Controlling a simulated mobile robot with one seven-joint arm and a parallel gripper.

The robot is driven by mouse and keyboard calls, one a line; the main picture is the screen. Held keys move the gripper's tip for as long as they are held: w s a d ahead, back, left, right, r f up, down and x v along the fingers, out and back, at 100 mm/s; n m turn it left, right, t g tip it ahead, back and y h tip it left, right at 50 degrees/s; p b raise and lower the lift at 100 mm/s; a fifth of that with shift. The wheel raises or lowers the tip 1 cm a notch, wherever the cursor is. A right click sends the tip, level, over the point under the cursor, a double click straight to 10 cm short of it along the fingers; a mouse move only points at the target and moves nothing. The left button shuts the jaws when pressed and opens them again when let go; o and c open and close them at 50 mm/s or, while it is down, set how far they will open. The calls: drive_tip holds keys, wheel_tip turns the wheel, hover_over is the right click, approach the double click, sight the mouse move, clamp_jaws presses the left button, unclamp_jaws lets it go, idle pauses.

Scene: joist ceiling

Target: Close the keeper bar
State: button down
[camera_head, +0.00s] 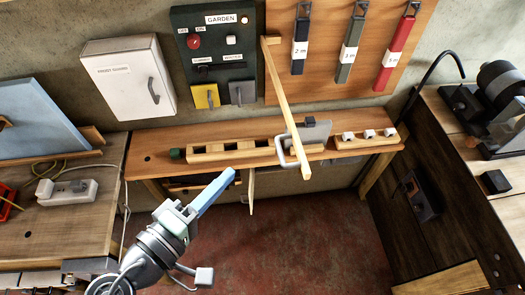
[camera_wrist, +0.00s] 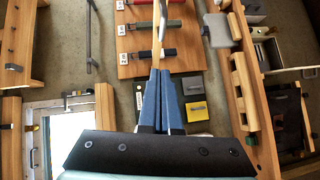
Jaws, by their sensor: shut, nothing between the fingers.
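The keeper bar, which I take to be the long pale wooden bar (camera_head: 285,105), starts at a block on the left edge of the wooden strap board (camera_head: 340,20). It stands out from the board, its free end low over the shelf. In the wrist view a pale strip of it (camera_wrist: 157,42) shows just beyond my fingertips. My gripper (camera_head: 230,177) has blue fingers, shut and empty, left of the bar's free end in the head view. The fingertips also show in the wrist view (camera_wrist: 160,73). I cannot tell whether they touch the bar.
Black, green and red tagged straps (camera_head: 347,52) hang on the board. A dark green switch panel (camera_head: 213,75) and a white box (camera_head: 125,75) are left of it. The shelf (camera_head: 145,150) below carries a wooden rack and a grey plate with a pale handle (camera_head: 283,157).

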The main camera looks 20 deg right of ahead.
drive_tip(key=w+d+f+p, duration=0.1)
drive_tip(key=w+d+p, duration=0.1)
drive_tip(key=d, duration=0.7)
drive_tip(key=shift+w+f+p, duration=0.15)
drive_tip(key=shift+f+p, duration=0.2)
drive_tip(key=shift+p, duration=0.5)
